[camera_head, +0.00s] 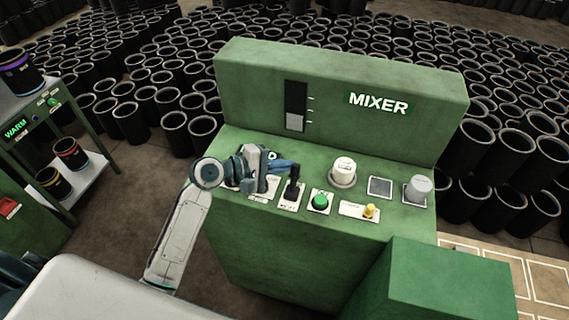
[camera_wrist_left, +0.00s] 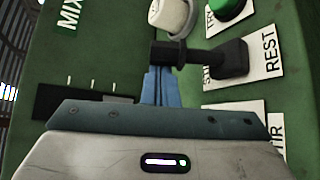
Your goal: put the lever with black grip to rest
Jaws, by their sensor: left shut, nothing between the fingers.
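The lever with black grip (camera_head: 292,187) stands on a white label plate on the green mixer's sloping panel. In the left wrist view the black grip (camera_wrist_left: 185,53) reaches from its base, beside the word REST, across the side with a partly hidden word. Its exact tilt is hard to tell. My left gripper (camera_head: 289,166) is shut and empty. Its blue fingertips (camera_wrist_left: 157,74) are right by the grip's free end; I cannot tell whether they touch. My right gripper is not in view.
A green button (camera_head: 320,201), white knob (camera_head: 343,171), yellow switch (camera_head: 370,211) and grey knob (camera_head: 418,188) stand to the right of the lever. Another label plate lies under my left gripper. The mixer's upright back (camera_head: 345,130) rises behind. A green box (camera_head: 440,285) stands front right.

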